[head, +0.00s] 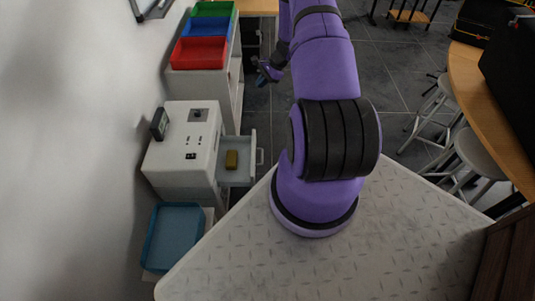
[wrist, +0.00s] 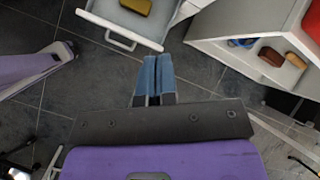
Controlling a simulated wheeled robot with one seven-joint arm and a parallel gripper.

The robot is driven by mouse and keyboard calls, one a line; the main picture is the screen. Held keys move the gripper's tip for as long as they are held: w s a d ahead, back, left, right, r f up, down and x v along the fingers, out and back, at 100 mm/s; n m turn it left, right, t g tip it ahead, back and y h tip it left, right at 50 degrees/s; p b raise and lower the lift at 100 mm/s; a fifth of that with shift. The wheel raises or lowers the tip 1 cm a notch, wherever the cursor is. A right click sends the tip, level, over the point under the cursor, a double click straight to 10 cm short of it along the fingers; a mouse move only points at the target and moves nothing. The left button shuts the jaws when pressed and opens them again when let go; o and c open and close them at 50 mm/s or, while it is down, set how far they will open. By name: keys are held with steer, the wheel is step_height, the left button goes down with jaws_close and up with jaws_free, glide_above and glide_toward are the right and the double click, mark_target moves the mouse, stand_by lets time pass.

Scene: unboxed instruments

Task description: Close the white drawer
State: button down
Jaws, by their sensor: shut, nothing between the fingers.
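The white drawer (head: 243,160) stands open, pulled out to the right from a white cabinet unit (head: 181,165) in the head view. A yellow-brown block (head: 231,160) lies inside it. In the wrist view the drawer (wrist: 97,19) is at the top left, with its handle (wrist: 120,42) facing my gripper and the block (wrist: 137,6) partly cut off by the frame. My gripper (wrist: 157,58) is shut and empty, its blue fingertips just right of the handle and apart from it in the picture. In the head view my gripper (head: 268,72) is beyond the drawer, partly hidden by my arm.
Red (head: 199,53), blue (head: 206,27) and green trays sit on a white shelf unit (head: 205,82) behind. In the wrist view an open shelf (wrist: 228,48) with small objects stands right of the drawer. A blue tray (head: 174,239) is in front of the cabinet. Stools (head: 479,152) stand right.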

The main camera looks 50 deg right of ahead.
mark_target(232, 157)
steer(key=s+f+m, duration=0.2)
steer(key=s+f, duration=0.3)
steer(key=f, duration=0.5)
steer(key=s+d+f+m+t, duration=0.1)
steer(key=s+f+m, duration=0.3)
steer(key=f, duration=0.5)
steer(key=s+f+m, duration=0.1)
steer(key=s+f, duration=0.5)
steer(key=f, duration=0.4)
steer(key=w+r+x, duration=0.1)
steer(key=x, duration=1.1)
steer(key=shift+w+a+h, duration=0.3)
steer(key=shift+w, duration=0.1)
steer(key=shift+w+a, duration=0.1)
steer(key=w+a, duration=0.8)
steer(key=w, duration=0.1)
steer(key=w+a, duration=0.3)
steer(key=w, duration=0.1)
steer(key=shift+w+a, duration=0.4)
steer(key=shift+r, duration=0.1)
